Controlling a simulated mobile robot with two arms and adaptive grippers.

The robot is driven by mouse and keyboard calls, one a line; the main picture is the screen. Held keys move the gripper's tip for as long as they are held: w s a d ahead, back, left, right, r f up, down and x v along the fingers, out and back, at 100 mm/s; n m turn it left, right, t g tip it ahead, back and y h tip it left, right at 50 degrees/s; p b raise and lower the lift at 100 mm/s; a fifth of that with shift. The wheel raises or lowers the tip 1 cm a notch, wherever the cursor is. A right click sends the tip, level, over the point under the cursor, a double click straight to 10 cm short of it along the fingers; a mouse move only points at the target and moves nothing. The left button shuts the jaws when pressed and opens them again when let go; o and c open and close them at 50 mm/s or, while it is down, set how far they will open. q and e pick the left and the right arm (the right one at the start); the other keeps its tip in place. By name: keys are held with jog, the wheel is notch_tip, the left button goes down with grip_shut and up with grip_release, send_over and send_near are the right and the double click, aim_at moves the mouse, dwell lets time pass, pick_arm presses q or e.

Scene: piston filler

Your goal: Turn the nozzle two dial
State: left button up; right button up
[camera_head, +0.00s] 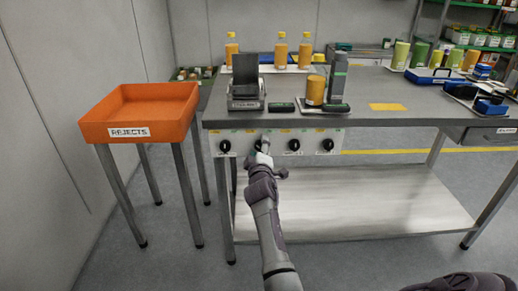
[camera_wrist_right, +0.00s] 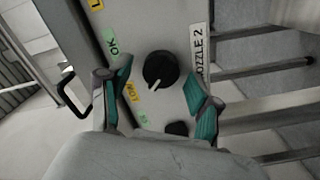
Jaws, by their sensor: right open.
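The nozzle two dial (camera_wrist_right: 160,68) is a round black knob with a white pointer line, on a pale panel beside a "NOZZLE 2" label (camera_wrist_right: 200,52). In the wrist view its pointer aims down-left, towards a yellow label (camera_wrist_right: 132,92); a green "OK" label (camera_wrist_right: 111,42) is further up. My right gripper (camera_wrist_right: 157,75) is open, its green-padded fingers on either side of the dial with gaps showing; how deep they reach is unclear. In the head view the right gripper (camera_head: 264,148) is at the second dial from the left and mostly covers it. My left gripper is not in view.
Neighbouring dials (camera_head: 225,146) (camera_head: 294,145) sit close on both sides along the panel. Above is the grey bench top (camera_head: 370,115) with bottles, a filler device (camera_head: 246,85) and a yellow cup (camera_head: 315,91). An orange rejects tray (camera_head: 170,100) stands left; a lower shelf (camera_head: 370,205) lies below.

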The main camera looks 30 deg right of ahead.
jog(key=v, duration=0.7)
dwell(0.3)
